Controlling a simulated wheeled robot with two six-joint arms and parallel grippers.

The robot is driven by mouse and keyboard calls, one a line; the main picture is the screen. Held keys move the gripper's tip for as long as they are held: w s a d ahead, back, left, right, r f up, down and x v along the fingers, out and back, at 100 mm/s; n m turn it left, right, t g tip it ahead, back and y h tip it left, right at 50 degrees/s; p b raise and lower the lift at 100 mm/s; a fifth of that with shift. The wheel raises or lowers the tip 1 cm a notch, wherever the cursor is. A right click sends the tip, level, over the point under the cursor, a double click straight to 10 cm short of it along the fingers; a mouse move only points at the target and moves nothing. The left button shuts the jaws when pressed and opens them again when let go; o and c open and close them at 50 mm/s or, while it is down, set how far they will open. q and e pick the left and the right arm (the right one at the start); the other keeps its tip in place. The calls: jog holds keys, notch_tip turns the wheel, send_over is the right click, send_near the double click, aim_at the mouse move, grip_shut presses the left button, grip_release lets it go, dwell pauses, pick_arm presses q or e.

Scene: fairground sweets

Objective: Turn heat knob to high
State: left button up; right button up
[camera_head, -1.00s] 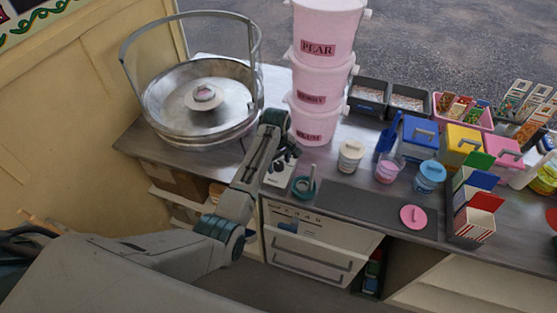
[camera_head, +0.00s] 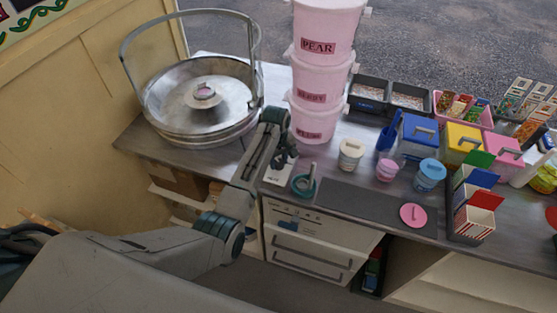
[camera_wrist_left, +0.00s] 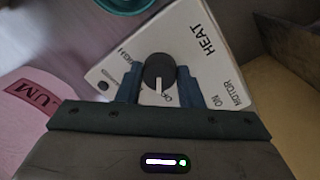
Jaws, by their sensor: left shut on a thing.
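The heat knob (camera_wrist_left: 159,72) is a round black knob with a white pointer line, on a white control panel (camera_wrist_left: 205,72) marked HEAT. The pointer line aims down in the left wrist view, towards a partly hidden label. A label that looks like HIGH lies to the knob's upper left. My left gripper (camera_wrist_left: 158,84) has one finger on each side of the knob and is shut on it. In the head view my left gripper (camera_head: 284,152) is over the panel, beside the metal floss pan (camera_head: 165,115), and hides the knob. My right gripper is not in view.
Stacked pink tubs (camera_head: 322,75) stand close behind my gripper. A teal ring-shaped item (camera_head: 303,185) sits just right of the panel. A dark mat (camera_head: 355,203), a cream-lidded jar (camera_head: 350,154) and several coloured containers fill the counter to the right.

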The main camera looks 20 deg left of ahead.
pick_arm(q)
jog(key=m, duration=1)
jog(key=shift+w+r+m, duration=0.1)
jog(key=shift+m, duration=0.3)
jog(key=m, duration=0.6)
jog(key=shift+g, duration=0.4)
jog(key=m, duration=0.4)
jog(key=shift+m, duration=0.3)
jog(key=shift+w+m, duration=0.1)
jog(key=shift+m, duration=0.5)
jog(key=o, duration=1)
jog(key=shift+c, duration=0.2)
